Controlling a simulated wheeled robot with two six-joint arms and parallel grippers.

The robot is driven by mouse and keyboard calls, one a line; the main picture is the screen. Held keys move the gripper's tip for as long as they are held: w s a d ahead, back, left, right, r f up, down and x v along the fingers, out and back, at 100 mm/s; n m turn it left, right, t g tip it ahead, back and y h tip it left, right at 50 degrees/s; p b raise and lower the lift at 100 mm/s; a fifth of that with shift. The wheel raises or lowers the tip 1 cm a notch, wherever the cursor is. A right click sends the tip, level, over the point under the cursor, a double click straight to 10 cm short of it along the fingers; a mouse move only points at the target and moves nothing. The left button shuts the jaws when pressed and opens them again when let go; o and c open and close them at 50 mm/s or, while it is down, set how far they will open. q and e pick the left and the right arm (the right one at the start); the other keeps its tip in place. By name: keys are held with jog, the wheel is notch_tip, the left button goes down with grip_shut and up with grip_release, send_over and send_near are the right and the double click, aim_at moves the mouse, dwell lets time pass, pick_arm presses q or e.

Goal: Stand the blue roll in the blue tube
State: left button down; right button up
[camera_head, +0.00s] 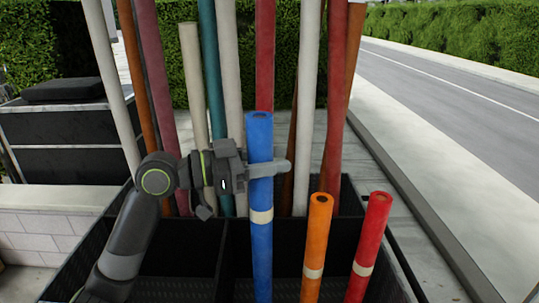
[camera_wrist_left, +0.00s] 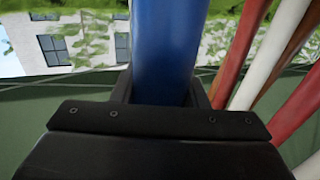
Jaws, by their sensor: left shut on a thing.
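The blue roll (camera_head: 260,200) is long and upright, with a cream band around it and a hollow top end. My left gripper (camera_head: 268,169) is shut on it in its upper part, above the band. The roll's lower end runs out of the bottom of the head view, so what is under it is hidden. In the left wrist view the blue roll (camera_wrist_left: 169,45) stands between the fingers. I cannot make out a separate blue tube in either view. My right gripper is not in view.
A black divided bin (camera_head: 190,262) lies below. An orange roll (camera_head: 316,245) and a red roll (camera_head: 369,245) stand at the front right, close to the blue roll. Several tall poles, including a teal one (camera_head: 212,80), stand behind my gripper. A road lies at the right.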

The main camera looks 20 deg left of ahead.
aim_at(270, 230)
pick_arm(q)
jog(key=shift+f+b, duration=3.35)
jog(key=shift+f, duration=1.75)
jog(key=shift+f+b, duration=3.25)
jog(key=shift+b, duration=0.2)
jog(key=c, duration=0.7)
grip_release()
jog(key=shift+c, duration=0.2)
